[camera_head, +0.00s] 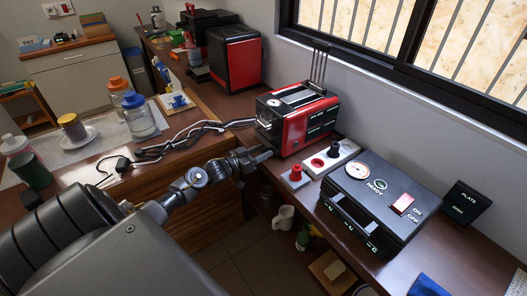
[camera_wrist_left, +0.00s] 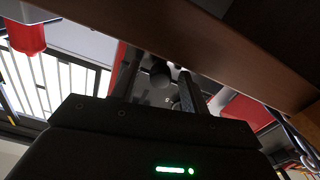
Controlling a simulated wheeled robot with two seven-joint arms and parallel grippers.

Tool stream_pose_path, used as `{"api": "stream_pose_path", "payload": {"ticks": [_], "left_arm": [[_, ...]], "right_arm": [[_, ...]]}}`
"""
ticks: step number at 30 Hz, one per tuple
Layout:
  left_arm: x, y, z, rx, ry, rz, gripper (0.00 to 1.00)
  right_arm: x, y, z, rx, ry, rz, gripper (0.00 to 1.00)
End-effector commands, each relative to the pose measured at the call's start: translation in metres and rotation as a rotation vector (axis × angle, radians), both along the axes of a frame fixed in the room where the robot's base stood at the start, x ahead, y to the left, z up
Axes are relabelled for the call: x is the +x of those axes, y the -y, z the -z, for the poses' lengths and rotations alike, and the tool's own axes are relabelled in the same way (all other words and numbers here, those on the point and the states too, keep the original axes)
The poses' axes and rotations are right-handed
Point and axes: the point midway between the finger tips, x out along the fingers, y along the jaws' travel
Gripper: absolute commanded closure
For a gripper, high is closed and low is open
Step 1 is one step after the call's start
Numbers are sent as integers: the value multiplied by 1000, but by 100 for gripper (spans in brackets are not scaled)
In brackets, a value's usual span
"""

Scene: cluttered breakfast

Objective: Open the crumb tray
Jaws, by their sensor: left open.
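The red and black toaster (camera_head: 297,118) stands on the counter under the window, with a metal rack rising from its top. I cannot make out its crumb tray clearly in the head view. My left gripper (camera_head: 258,156) is at the counter edge, just below the near end of the toaster; I cannot tell whether it touches it. In the left wrist view my two dark fingers (camera_wrist_left: 158,70) are apart, with dark round parts showing between or behind them. Red surfaces, likely the toaster's, show behind the fingers. My right gripper is not in view.
The wooden counter edge (camera_wrist_left: 250,45) runs close over my left gripper in the wrist view. A red knob block (camera_head: 295,176), a switch strip (camera_head: 331,157) and a black READY box (camera_head: 375,203) stand right of the toaster. A mug (camera_head: 284,217) sits below.

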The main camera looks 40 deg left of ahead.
Motion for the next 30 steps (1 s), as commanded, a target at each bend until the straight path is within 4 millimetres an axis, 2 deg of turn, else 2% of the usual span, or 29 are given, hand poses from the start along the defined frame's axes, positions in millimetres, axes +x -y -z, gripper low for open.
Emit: {"api": "stream_pose_path", "payload": {"ticks": [4, 13, 23, 30], "left_arm": [[9, 3, 0, 0, 0, 1, 55], [11, 4, 0, 0, -1, 0, 55], [11, 4, 0, 0, -1, 1, 98], [10, 5, 0, 0, 0, 3, 100]], "right_arm": [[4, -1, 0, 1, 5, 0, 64], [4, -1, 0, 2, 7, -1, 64], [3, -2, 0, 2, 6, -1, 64], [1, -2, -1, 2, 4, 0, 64]]}}
